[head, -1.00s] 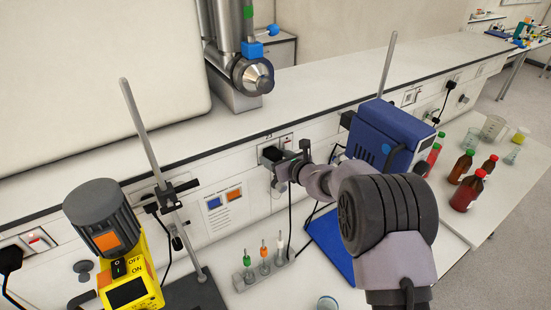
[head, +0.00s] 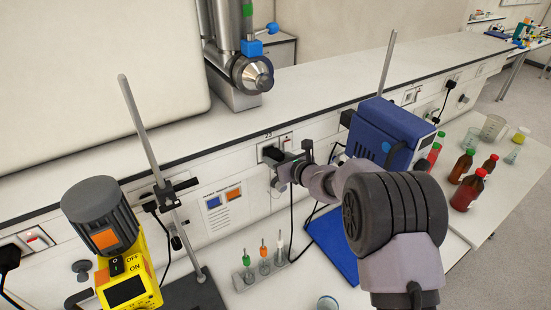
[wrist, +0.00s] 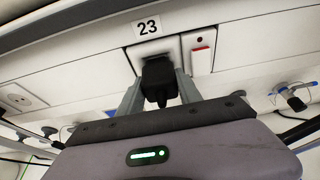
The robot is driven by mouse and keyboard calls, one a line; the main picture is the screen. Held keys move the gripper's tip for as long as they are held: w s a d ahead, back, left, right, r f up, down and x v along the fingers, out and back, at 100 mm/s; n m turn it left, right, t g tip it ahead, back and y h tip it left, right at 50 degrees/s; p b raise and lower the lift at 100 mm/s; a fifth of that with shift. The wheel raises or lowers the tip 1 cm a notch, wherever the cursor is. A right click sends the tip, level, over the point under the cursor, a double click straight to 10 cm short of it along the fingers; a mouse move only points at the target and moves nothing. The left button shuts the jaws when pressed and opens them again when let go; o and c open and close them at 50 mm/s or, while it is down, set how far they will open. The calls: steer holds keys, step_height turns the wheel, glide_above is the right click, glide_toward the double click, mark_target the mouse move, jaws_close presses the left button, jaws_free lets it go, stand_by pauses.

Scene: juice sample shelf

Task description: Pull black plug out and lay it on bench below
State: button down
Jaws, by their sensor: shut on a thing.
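The black plug (head: 270,154) is at the wall socket under the bench's upper ledge. In the wrist view the plug (wrist: 158,80) sits in front of the socket plate (wrist: 147,54) labelled 23. My gripper (head: 281,161) is shut on the plug, with one finger on each side of it, as the wrist view (wrist: 158,88) shows. I cannot tell whether the pins are fully in the socket. The black cord (head: 291,216) hangs down below my gripper. The white bench top (head: 216,262) lies below, partly hidden by my arm.
A rack with small coloured-top tubes (head: 262,272) stands on the bench below. A blue mat (head: 333,243) lies right of it, and a blue device (head: 387,140) stands close right of my gripper. A yellow stirrer (head: 127,285) and metal rod stand (head: 160,180) are left.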

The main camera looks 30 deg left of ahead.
stand_by(0.4)
steer(key=shift+s+d+b, duration=0.4)
steer(key=shift+d+b, duration=0.25)
steer(key=shift+d, duration=0.15)
steer(key=shift+s+d+b, duration=0.4)
steer(key=shift+d+b, duration=0.25)
steer(key=shift+d, duration=0.15)
